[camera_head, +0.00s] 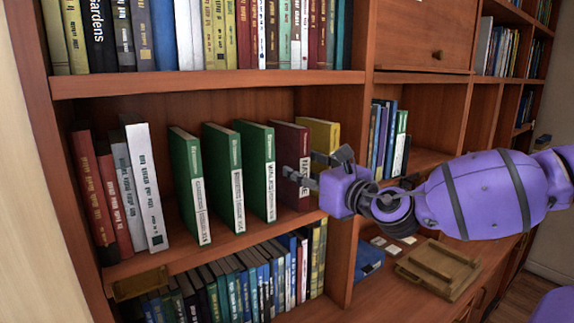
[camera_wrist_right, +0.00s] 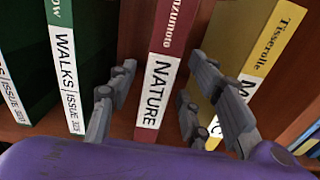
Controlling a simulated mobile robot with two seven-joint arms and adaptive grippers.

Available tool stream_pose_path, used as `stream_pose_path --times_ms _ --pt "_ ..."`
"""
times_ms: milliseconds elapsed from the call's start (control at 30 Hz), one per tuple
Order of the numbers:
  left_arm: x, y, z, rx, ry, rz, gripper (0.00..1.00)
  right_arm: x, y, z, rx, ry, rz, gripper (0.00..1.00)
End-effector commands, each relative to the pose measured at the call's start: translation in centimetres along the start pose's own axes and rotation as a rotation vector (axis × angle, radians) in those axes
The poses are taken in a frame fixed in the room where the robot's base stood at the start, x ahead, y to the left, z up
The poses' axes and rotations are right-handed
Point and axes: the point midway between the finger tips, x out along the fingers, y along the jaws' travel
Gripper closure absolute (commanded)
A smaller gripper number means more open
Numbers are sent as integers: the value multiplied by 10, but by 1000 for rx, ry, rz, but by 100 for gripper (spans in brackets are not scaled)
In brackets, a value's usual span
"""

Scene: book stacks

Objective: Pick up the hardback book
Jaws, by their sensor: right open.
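A dark red book (camera_head: 288,150) with a white "NATURE" label stands upright on the middle shelf; its spine shows in the right wrist view (camera_wrist_right: 164,70). No book is marked as the hardback. My right gripper (camera_head: 308,168) is open and empty in front of this red book. In the right wrist view its fingers (camera_wrist_right: 160,78) spread to either side of the red spine, the left ones over the gap beside the green book, the right ones near the yellow book. How deep the fingers reach is hard to tell. My left gripper is not in view.
Several green books (camera_head: 252,165) stand left of the red book, and a yellow book (camera_head: 320,133) stands close on its right. White, grey and red books (camera_head: 145,180) lean further left. A shelf board (camera_head: 210,80) runs above. A wooden tray (camera_head: 440,268) lies lower right.

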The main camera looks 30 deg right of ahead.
Motion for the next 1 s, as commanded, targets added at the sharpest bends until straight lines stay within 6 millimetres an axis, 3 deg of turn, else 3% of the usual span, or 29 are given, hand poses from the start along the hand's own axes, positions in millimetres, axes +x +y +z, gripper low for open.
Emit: stream_pose_path --times_ms 167,400,767,1000 --pt "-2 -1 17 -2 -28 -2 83 11 1 -3 -1 4 3 55" --pt "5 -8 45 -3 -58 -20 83 48 2 -10 0 14 3 55" --pt "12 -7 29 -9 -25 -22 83 55 3 4 2 -2 3 55" --pt "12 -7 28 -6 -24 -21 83 55 3 3 1 -1 3 86"
